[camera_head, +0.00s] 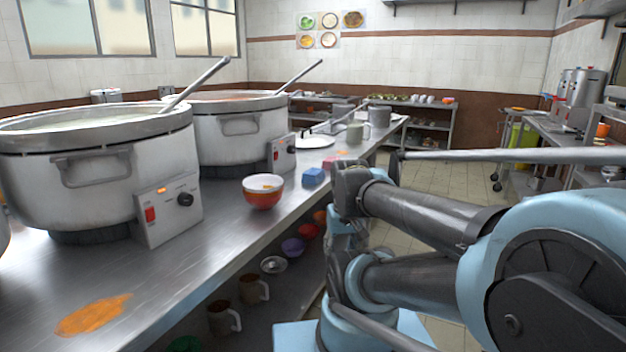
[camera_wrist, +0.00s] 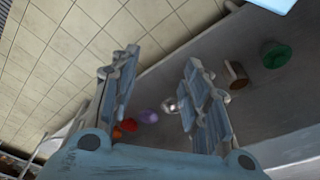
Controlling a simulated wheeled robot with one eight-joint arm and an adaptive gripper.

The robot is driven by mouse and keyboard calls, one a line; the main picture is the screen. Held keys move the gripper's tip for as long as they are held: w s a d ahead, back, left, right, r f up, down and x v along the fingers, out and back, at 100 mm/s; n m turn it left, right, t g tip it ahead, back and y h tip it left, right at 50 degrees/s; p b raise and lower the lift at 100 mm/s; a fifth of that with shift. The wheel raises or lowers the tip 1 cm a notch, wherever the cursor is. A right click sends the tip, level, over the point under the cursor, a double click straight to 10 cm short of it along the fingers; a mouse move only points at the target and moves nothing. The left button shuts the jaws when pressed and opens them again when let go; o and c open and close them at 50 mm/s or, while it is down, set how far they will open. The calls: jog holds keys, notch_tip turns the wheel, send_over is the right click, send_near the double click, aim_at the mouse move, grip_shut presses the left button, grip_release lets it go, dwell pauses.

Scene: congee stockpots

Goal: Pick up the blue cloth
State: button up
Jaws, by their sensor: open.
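A small blue thing (camera_head: 314,176), which looks like the folded blue cloth, lies on the steel counter (camera_head: 225,245) in the head view. It is right of the orange-red bowl (camera_head: 262,193) and near the counter's aisle-side edge. The cloth does not show in the wrist view. My gripper (camera_wrist: 160,60) is open and empty in the wrist view, its two fingers apart, facing the tiled floor and a grey shelf with small items. In the head view my arm is beside the counter on the right; I cannot make out the fingertips there.
Large stockpots (camera_head: 95,165) with ladles stand along the counter's left side. Mugs (camera_head: 252,289) and bowls sit on the lower shelf. The tiled aisle (camera_head: 450,180) is free floor.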

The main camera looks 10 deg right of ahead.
jog(key=o, duration=0.9)
jog(key=shift+w+a+r+n, duration=0.1)
jog(key=shift+r+n, duration=0.05)
jog(key=shift+r, duration=0.4)
jog(key=shift+w+a+r+n, duration=0.1)
jog(key=shift+r+n, duration=0.05)
jog(key=shift+r, duration=0.4)
jog(key=shift+c, duration=0.2)
jog(key=shift+o, duration=1)
jog(key=shift+n+y, duration=0.3)
jog(key=shift+n, duration=0.3)
jog(key=w+r, duration=0.4)
jog(key=shift+a+r, duration=0.1)
jog(key=shift+a, duration=0.2)
notch_tip(320, 180, up, 17)
jog(key=n+y, duration=0.3)
jog(key=n, duration=0.6)
send_over(317, 172)
jog(key=s+d, duration=0.3)
jog(key=d, duration=0.2)
jog(key=x, duration=1.7)
jog(key=shift+w+d, duration=0.1)
jog(key=shift+w, duration=0.1)
